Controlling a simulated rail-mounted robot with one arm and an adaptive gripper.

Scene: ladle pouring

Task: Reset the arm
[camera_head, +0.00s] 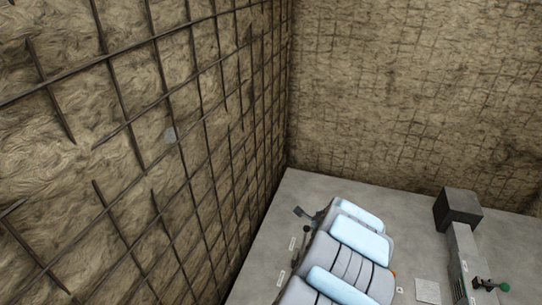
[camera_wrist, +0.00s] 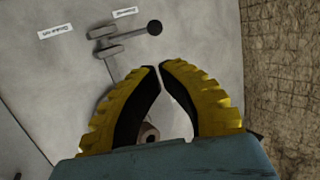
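In the wrist view my gripper (camera_wrist: 159,67) has two curved yellow fingers with black inner pads. Their tips come together with only a sliver between them, and the bowed gap behind the tips holds nothing that I can make out. A brownish round part (camera_wrist: 148,134) shows through that gap, and I cannot tell how far below it lies. My gripper is not visible in the head view, where my grey arm with light blue pads fills the lower middle.
A lever with a black ball knob (camera_wrist: 154,28) stands on the grey surface beyond the fingertips, near white labels (camera_wrist: 56,32). In the head view a dark box (camera_head: 458,207) and a green knob (camera_head: 504,287) are at right. A rough meshed wall (camera_head: 130,130) rises at left.

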